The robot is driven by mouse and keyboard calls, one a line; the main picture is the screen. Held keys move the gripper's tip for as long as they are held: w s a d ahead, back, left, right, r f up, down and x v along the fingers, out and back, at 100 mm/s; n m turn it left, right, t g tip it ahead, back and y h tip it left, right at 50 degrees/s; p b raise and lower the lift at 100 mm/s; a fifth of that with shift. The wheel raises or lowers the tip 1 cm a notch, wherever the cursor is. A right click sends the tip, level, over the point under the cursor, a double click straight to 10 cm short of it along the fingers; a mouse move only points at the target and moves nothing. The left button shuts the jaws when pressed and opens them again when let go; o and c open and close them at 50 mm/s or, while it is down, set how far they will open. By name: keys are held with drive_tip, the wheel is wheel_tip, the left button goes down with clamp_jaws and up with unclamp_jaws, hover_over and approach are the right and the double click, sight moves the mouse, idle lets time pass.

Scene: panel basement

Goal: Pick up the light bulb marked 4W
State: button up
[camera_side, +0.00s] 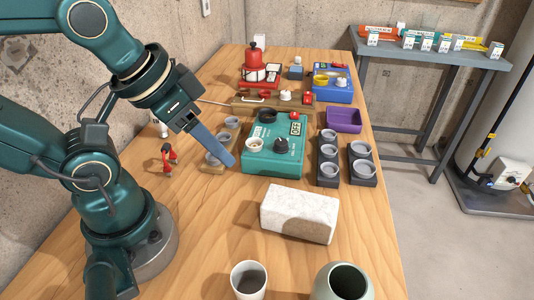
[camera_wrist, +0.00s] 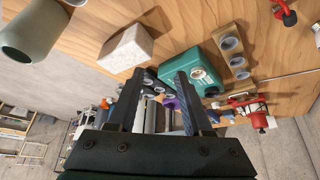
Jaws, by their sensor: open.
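No marking reading 4W is legible in either view, so I cannot tell which thing is that bulb. A white bulb-like piece (camera_side: 286,95) sits on the wooden board, and another (camera_side: 341,83) is on the blue box. My gripper (camera_side: 229,159) is above the table, just left of the teal box (camera_side: 258,172), pointing down and right. In the wrist view my gripper (camera_wrist: 158,76) is open, its two fingers apart with nothing held between them. The teal box also shows in the wrist view (camera_wrist: 182,61), partly behind one finger.
Dark holders (camera_side: 318,160) with grey cups and a purple tray (camera_side: 343,120) stand right of the teal box. A white block (camera_side: 300,207), a white cup (camera_side: 248,281) and a green vase (camera_side: 342,284) are in front. A red figure (camera_side: 168,158) stands left. A red lantern (camera_side: 255,62) is behind.

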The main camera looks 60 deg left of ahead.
drive_tip(key=o, duration=0.7)
drive_tip(key=m+g+y, duration=0.5)
drive_tip(key=m+y, duration=0.3)
drive_tip(key=m, duration=0.2)
approach(158, 121)
drive_tip(key=w+d+f, duration=0.1)
drive_tip(key=w+d, duration=0.1)
drive_tip(key=w, duration=0.2)
drive_tip(key=a+f+m, duration=0.1)
drive_tip(key=a, duration=0.1)
drive_tip(key=s+a+f+m+g, duration=0.1)
drive_tip(key=a+f+m, duration=0.1)
drive_tip(key=a, duration=0.1)
drive_tip(key=s+a+f+m, duration=0.1)
drive_tip(key=a+m, duration=0.1)
drive_tip(key=a, duration=0.1)
drive_tip(key=shift+a+f+g+y, duration=0.1)
drive_tip(key=shift+f+g+y, duration=0.2)
drive_tip(key=shift+g+y, duration=0.1)
drive_tip(key=shift+s+a+f+m, duration=0.2)
drive_tip(key=shift+a+f+m, duration=0.25)
drive_tip(key=shift+m, duration=0.25)
drive_tip(key=shift+x, duration=2.5)
